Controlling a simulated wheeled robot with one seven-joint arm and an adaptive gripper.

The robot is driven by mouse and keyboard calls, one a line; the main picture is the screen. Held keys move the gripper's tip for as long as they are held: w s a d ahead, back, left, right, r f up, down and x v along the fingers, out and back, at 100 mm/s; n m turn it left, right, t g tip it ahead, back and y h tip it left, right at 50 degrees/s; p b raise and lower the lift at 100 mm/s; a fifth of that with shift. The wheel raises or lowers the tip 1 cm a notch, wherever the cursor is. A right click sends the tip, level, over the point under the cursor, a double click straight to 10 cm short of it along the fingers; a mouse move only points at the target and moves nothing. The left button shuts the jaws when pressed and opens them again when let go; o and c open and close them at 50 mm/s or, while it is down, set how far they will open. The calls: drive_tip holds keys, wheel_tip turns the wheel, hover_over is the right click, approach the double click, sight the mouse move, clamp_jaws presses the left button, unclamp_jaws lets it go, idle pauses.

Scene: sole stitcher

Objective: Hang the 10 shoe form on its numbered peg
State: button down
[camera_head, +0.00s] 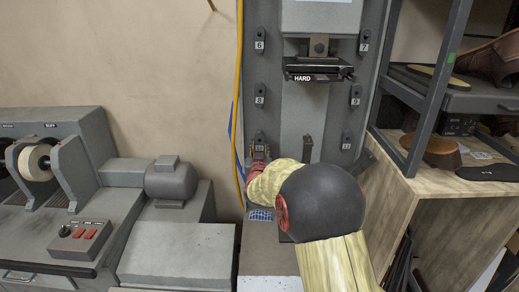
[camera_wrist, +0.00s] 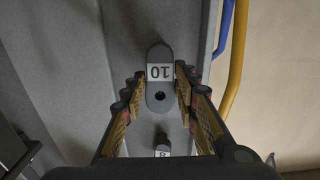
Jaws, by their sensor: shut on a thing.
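The 10 shoe form (camera_wrist: 160,98) appears to be the small grey rounded piece with a white "10" label, upside down in the wrist view, and a dark round spot below the label. My gripper (camera_wrist: 160,72) has a finger on each side of it and is shut on it, against the machine's grey face. The dark spot may be a hole or a peg end; I cannot tell which. In the head view my gripper (camera_head: 259,153) is at the lower left of the machine's front, below the 8 piece (camera_head: 260,94), and covers much of this spot.
Labelled 6 (camera_head: 259,40), 7 (camera_head: 364,43), 9 (camera_head: 355,96) and 11 (camera_head: 347,141) pieces line the machine front. A yellow hose (camera_head: 239,70) runs along its left edge. A shelf with shoes (camera_head: 440,150) stands close at right. A grey bench machine (camera_head: 75,200) is at left.

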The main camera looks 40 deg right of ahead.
drive_tip(key=shift+b+x, duration=0.45)
drive_tip(key=shift+x, duration=0.6)
idle(0.9)
drive_tip(key=shift+r, duration=0.15)
drive_tip(key=c, duration=1.3)
unclamp_jaws()
drive_tip(key=shift+f, duration=0.25)
drive_tip(key=v, duration=1.2)
